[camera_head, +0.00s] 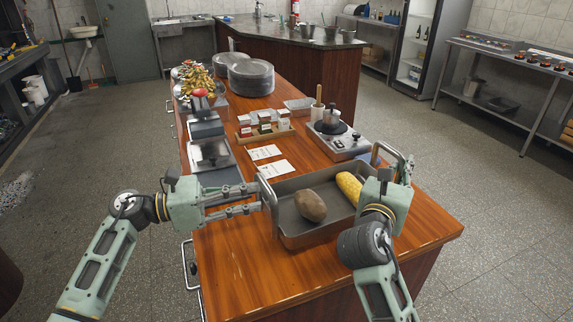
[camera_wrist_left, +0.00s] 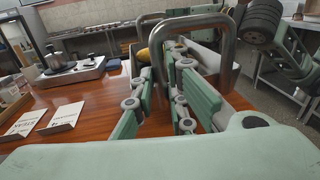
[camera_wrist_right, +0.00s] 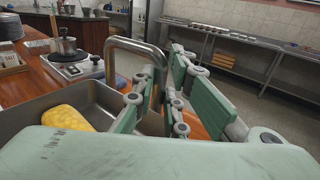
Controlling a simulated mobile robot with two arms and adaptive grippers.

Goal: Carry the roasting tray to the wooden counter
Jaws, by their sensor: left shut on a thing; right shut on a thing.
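The roasting tray (camera_head: 300,236) is a grey metal pan with a raised loop handle at each end. It is at the near end of the wooden counter (camera_head: 240,270), and I cannot tell whether it rests on the wood or hangs just above it. A brown potato (camera_head: 310,205) and a yellow corn cob (camera_head: 349,187) lie in it. My left gripper (camera_head: 266,200) is shut on the left handle (camera_wrist_left: 228,50). My right gripper (camera_head: 400,165) is shut on the right handle (camera_wrist_right: 137,45). The right arm hides the tray's right end in the head view.
A hot plate with a small pot (camera_head: 332,118), a spice rack (camera_head: 264,128), paper cards (camera_head: 266,152) and a scale (camera_head: 208,150) stand beyond the tray. Plate stacks (camera_head: 251,76) are farther back. The counter's near left part is bare.

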